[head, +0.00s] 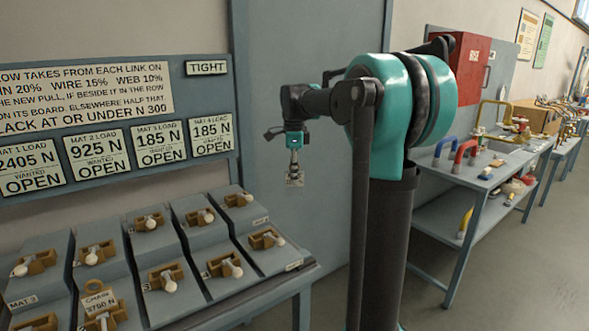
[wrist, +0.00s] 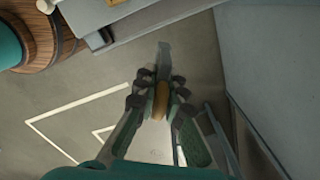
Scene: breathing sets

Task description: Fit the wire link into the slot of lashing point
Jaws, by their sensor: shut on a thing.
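My gripper (head: 293,166) is shut on a small link with a pale tag (head: 294,181), which hangs below it in front of the grey wall panel. The tag's writing is too small to read. In the wrist view my gripper (wrist: 158,90) has its fingers closed around a tan piece (wrist: 161,100), with a grey strip beyond the fingertips. Several lashing points, tan slotted brackets with white-knobbed pins, sit on grey sloped blocks at lower left, such as one at the right end (head: 266,239). The held link is apart from them, to their right and above.
A bracket at front left carries a tag (head: 100,299) reading chain 2700 N. A workbench (head: 470,175) with coloured hooks stands at right. Open floor lies between.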

